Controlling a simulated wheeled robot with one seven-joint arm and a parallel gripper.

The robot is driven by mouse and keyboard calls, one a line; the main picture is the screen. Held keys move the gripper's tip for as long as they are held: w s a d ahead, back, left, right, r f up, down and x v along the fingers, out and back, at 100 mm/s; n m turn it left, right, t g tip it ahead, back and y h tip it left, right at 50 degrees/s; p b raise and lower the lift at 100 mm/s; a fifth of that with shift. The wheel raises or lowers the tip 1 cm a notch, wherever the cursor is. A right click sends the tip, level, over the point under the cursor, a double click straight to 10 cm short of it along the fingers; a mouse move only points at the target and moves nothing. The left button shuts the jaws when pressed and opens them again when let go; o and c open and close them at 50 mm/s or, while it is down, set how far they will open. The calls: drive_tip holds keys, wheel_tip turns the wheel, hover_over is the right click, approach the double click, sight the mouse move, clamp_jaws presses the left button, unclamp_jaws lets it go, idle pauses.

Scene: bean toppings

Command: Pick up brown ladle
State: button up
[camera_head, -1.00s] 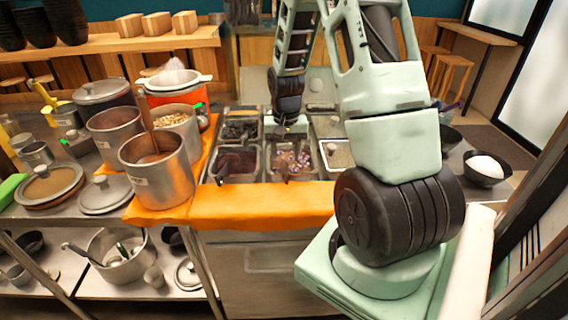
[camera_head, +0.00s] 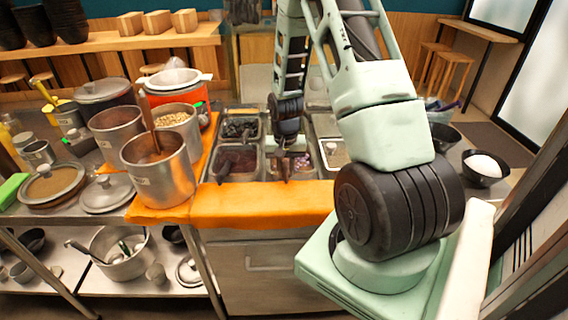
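A brown ladle-like handle (camera_head: 149,115) stands up out of the large steel pot (camera_head: 173,178) on the left counter; its lower end is hidden in the pot. Dark brown utensil handles also show at the front of the topping trays, one on the left (camera_head: 223,170) and one in the middle (camera_head: 284,166). I cannot tell which of these is the brown ladle. My gripper (camera_head: 286,148) points down over the middle front tray, close to the middle handle. Its fingers are small and dark here, so I cannot tell whether they are open or touch the handle.
Several topping trays (camera_head: 262,170) sit in the counter, with an orange cloth (camera_head: 262,205) along its front edge. A black bowl with white contents (camera_head: 485,168) stands at the right.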

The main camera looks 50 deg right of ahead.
clamp_jaws()
drive_tip(key=shift+r+b, duration=0.55)
drive_tip(key=shift+r, duration=4.5)
